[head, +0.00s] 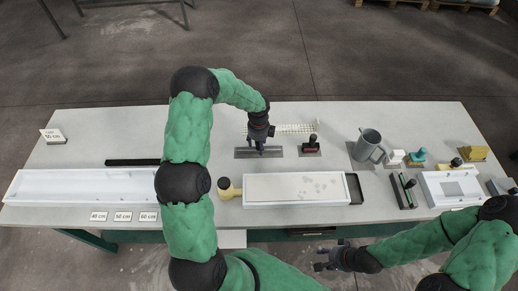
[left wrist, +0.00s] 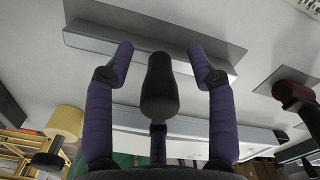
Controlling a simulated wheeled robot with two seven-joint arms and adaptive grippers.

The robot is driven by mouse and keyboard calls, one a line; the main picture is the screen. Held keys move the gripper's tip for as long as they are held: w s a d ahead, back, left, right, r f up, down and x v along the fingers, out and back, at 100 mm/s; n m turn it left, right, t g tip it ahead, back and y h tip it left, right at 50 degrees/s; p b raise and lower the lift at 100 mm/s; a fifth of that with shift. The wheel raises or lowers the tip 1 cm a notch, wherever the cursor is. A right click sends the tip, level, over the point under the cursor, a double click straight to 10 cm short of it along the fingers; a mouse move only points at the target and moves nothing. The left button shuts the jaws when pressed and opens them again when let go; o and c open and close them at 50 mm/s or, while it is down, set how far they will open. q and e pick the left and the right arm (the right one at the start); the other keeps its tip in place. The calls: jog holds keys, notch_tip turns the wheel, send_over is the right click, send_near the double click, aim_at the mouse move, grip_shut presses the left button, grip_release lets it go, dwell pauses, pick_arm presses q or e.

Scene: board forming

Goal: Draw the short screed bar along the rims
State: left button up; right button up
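The short grey metal screed bar (head: 243,153) lies on a dark grey mat near the middle of the table. It also shows in the left wrist view (left wrist: 100,46), running across behind the fingers. My left gripper (head: 260,147) points down over the bar, its fingers spread and nothing visibly held; contact with the bar cannot be told. The white mould (head: 250,203) lies in front of it, filled with pale material that has grey patches at its right part. My right gripper (head: 322,258) is open and empty, in front of the table edge.
A yellow-knobbed tool (head: 228,190) stands at the mould's left end. A dark-handled tool (head: 310,146) and a white grid strip (head: 292,129) are near the bar. A grey jug (head: 368,145) stands right. A long white trough (head: 85,187) fills the left.

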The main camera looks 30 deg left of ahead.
aim_at(258, 145)
pick_arm(q)
grip_shut()
jog(key=shift+r+p, duration=2.2)
jog(key=shift+r, duration=0.85)
jog(key=c, duration=0.6)
grip_release()
grip_shut()
jog(key=shift+s+d+r+n, duration=0.2)
jog(key=shift+s+n, duration=0.4)
jog(key=shift+s, duration=0.1)
jog(key=s+d+r+n+b, duration=0.3)
jog(key=s+n+b, duration=0.1)
jog(key=s+n, duration=0.45)
jog(key=s+d+r+n+b, duration=0.2)
jog(key=s+d+n+b, duration=0.1)
jog(key=s+n, duration=0.55)
notch_tip(258, 145, down, 5)
jog(key=b, duration=0.4)
jog(key=shift+w+r, duration=0.1)
jog(key=shift+r, duration=0.1)
jog(key=shift+f, duration=0.15)
